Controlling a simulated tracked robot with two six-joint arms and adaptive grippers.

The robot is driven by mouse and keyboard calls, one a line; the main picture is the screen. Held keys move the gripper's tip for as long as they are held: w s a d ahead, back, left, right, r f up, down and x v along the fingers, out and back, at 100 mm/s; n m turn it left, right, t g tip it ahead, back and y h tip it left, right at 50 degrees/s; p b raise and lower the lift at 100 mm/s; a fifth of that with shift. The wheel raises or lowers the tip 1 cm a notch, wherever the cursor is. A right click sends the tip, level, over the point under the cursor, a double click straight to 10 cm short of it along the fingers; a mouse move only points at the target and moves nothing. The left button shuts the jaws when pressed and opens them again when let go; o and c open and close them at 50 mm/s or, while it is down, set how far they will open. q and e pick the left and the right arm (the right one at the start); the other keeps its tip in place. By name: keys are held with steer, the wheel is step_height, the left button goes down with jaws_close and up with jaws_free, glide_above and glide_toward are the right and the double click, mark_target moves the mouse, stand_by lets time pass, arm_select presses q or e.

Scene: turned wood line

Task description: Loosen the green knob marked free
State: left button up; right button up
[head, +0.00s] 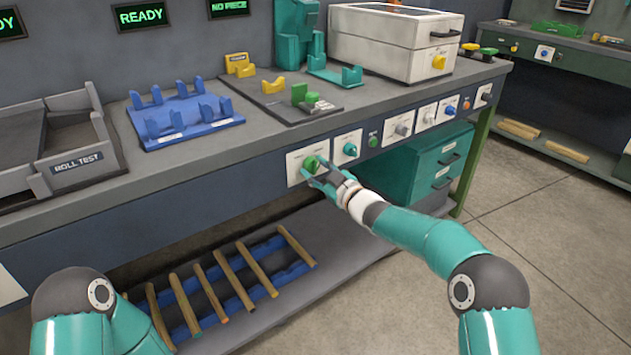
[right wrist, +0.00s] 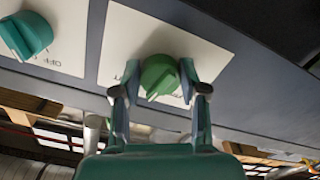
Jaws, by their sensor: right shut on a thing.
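The green knob (head: 311,163) sits on a white plate (head: 293,170) on the front panel of the bench. My right gripper (head: 316,174) is at this knob, with its fingers on either side of it. In the right wrist view the green knob (right wrist: 160,75) is between the two fingertips (right wrist: 158,84), and the gripper is shut on it. Lettering on the plate is partly hidden, so I cannot read the marking in full. My left gripper is not in view; only part of my left arm shows at the lower left.
A teal knob (head: 350,149) is on the neighbouring plate, also in the right wrist view (right wrist: 26,35). More knobs run along the panel to the right. A teal drawer unit (head: 415,165) stands below. A lower shelf holds wooden rods (head: 210,292). The floor at right is clear.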

steer(key=n+b, duration=0.4)
steer(key=n, duration=0.1)
steer(key=shift+f+n, duration=0.15)
steer(key=shift+n, duration=0.15)
steer(key=n+b, duration=0.2)
steer(key=n, duration=0.1)
steer(key=shift+a, duration=0.1)
steer(key=shift+n+b, duration=0.55)
steer(key=shift+n, duration=0.95)
steer(key=shift+a, duration=0.1)
steer(key=o, duration=1.1)
steer(key=shift+o, duration=0.2)
steer(key=shift+r, duration=0.2)
steer(key=shift+d, duration=0.2)
